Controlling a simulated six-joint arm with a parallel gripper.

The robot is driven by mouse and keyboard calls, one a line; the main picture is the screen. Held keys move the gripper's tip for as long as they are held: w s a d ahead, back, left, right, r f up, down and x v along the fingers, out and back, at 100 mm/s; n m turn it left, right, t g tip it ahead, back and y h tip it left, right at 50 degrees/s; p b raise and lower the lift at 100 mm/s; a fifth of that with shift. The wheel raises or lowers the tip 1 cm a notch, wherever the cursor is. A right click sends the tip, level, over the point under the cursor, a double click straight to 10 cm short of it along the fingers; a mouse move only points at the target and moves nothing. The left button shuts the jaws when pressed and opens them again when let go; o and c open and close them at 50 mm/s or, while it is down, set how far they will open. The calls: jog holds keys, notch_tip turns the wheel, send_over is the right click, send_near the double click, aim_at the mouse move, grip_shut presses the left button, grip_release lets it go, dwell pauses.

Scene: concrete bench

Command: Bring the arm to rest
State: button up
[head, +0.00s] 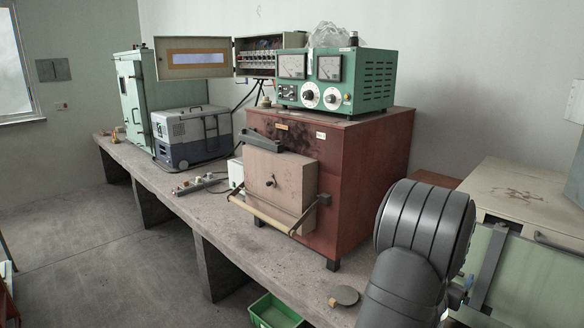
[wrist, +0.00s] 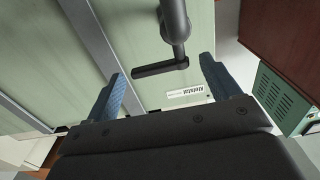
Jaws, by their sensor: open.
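My gripper (wrist: 159,72) shows in the wrist view as two blue-padded fingers spread wide apart, with nothing clamped between them. A dark grey lever handle (wrist: 176,22) on a pale green panel (wrist: 135,30) shows beyond and between the fingertips. Whether it touches them cannot be told. In the head view my dark grey arm rises at the lower right, beside the pale green panel (head: 535,272); it hides most of the gripper.
A red-brown furnace (head: 385,170) carrying a green meter box (head: 368,82) stands left of my arm on the concrete bench (head: 205,215). A grey cool box (head: 190,135) stands farther back. A round disc (head: 345,296) lies near the bench's front edge. A green crate (head: 275,311) is below.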

jog(key=x, duration=0.2)
jog(key=shift+w+d, duration=0.15)
jog(key=shift+w, duration=0.1)
jog(key=shift+m+g+h, duration=0.3)
jog(key=shift+g, duration=0.1)
jog(key=shift+s+a+m+g+h, duration=0.15)
jog(key=shift+m+g+h, duration=0.45)
jog(key=shift+g, duration=0.15)
jog(key=shift+s+a+m+g+h, duration=0.1)
jog(key=shift+a+m+g+h, duration=0.05)
jog(key=shift+m+g+h, duration=0.5)
jog(key=v, duration=1.6)
jog(key=shift+a+r+g, duration=0.25)
jog(key=shift+g, duration=0.05)
